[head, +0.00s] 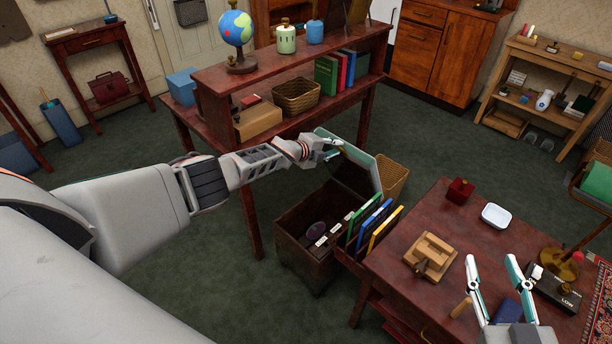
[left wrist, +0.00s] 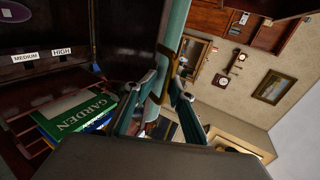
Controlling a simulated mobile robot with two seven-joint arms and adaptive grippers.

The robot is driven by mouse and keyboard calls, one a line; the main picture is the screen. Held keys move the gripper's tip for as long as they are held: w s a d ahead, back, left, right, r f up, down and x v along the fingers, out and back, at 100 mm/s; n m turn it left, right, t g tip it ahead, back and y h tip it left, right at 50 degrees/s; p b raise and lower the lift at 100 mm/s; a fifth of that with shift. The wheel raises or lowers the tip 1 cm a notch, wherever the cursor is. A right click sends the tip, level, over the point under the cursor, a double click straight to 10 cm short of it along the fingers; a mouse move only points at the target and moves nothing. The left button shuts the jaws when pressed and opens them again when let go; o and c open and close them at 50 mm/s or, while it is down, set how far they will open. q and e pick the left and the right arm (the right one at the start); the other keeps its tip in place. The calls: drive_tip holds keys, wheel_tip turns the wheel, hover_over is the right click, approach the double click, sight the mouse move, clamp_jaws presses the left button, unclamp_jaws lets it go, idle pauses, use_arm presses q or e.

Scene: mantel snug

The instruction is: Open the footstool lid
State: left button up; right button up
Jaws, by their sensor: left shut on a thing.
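The footstool (head: 290,246) is a dark wooden box on the floor, open at the top, with a dark round thing and small white labels inside. Its lid (head: 362,158), with a pale green edge, stands raised at the back of the box. My left gripper (head: 333,148) is at the lid's upper left edge. In the left wrist view the fingers (left wrist: 166,96) are shut on the lid's edge (left wrist: 176,30), by a brown tab (left wrist: 165,66). My right gripper (head: 495,262) is open and empty over the near table, away from the footstool.
The near table (head: 400,258) stands close right of the footstool, with green, blue and yellow upright folders (head: 372,224) at its edge. The shelf desk (head: 215,128) stands behind my left arm. Green carpet is free at front left.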

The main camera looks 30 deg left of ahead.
use_arm(q)
drive_tip(key=s+a+f+b, duration=0.1)
drive_tip(key=s+a+f, duration=0.1)
drive_tip(key=s+f, duration=0.2)
drive_tip(key=s+a+f+t+b, duration=0.1)
drive_tip(key=s+a+f, duration=0.1)
drive_tip(key=s+f, duration=0.2)
drive_tip(key=shift+s+a, duration=0.35)
drive_tip(key=shift+s, duration=0.75)
drive_tip(key=s+a+r+p, duration=0.1)
drive_tip(key=s+r+p, duration=0.3)
drive_tip(key=r+p, duration=0.3)
drive_tip(key=shift+s+a+r+p, duration=0.3)
drive_tip(key=shift+a+p, duration=0.1)
drive_tip(key=shift+p, duration=0.4)
drive_tip(key=shift+f, duration=0.1)
